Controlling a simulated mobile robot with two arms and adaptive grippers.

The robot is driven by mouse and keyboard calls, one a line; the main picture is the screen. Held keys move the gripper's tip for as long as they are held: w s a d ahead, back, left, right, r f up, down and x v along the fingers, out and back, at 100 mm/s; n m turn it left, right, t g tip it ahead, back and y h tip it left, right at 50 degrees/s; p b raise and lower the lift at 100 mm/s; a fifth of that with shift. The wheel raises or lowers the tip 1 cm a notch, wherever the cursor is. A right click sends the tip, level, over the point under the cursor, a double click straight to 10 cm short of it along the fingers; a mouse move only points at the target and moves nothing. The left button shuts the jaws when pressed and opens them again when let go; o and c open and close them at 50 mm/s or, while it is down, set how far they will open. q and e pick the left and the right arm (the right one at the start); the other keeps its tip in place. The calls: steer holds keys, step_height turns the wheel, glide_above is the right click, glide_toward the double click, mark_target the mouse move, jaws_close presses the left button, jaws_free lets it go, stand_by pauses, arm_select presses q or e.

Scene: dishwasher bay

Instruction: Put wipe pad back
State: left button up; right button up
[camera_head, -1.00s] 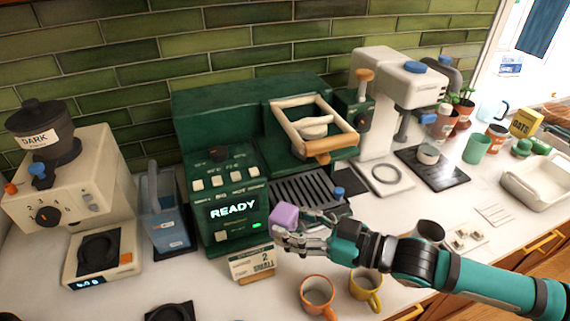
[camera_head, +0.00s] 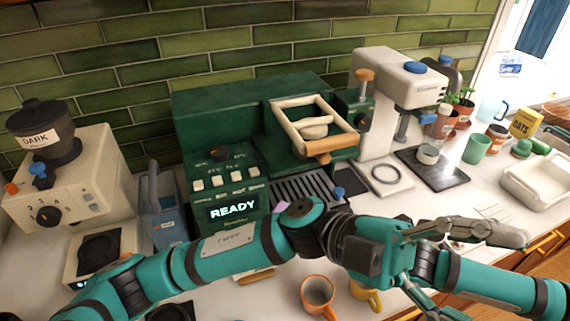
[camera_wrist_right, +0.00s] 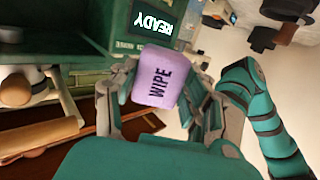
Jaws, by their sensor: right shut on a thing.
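The wipe pad (camera_wrist_right: 157,77) is a small lilac block marked WIPE. In the right wrist view it sits between the fingers of my right gripper (camera_wrist_right: 160,88), which is shut on it. In the head view my left arm crosses in front and hides the right gripper and nearly all of the pad. My left gripper (camera_head: 485,272) is in front of my right forearm, fingers spread apart, with nothing seen between them.
The green coffee machine (camera_head: 190,120) with a READY display stands behind my arms, its drip tray (camera_head: 297,190) partly covered. An orange mug (camera_head: 317,293) and a mostly hidden yellow mug (camera_head: 372,300) stand at the front. A white grinder (camera_head: 65,185) is at left, a white basin (camera_head: 540,180) at right.

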arm_select(q)
steer(key=w+a+f+m+t+y, duration=0.5)
steer(key=w+a+f+t+y, duration=0.1)
steer(key=w+f+t+y, duration=0.4)
steer(key=w+a+r+n+t+y, duration=0.25)
steer(key=w+a+t+y, duration=0.4)
steer(key=w+a, duration=0.55)
steer(key=shift+m, duration=0.25)
steer(key=f, duration=0.3)
steer(key=w+f, duration=0.1)
steer(key=f, duration=0.3)
steer(key=d+f, duration=0.1)
steer(key=f, duration=0.3)
steer(key=shift+w+f, duration=0.1)
steer(key=shift+w, duration=0.1)
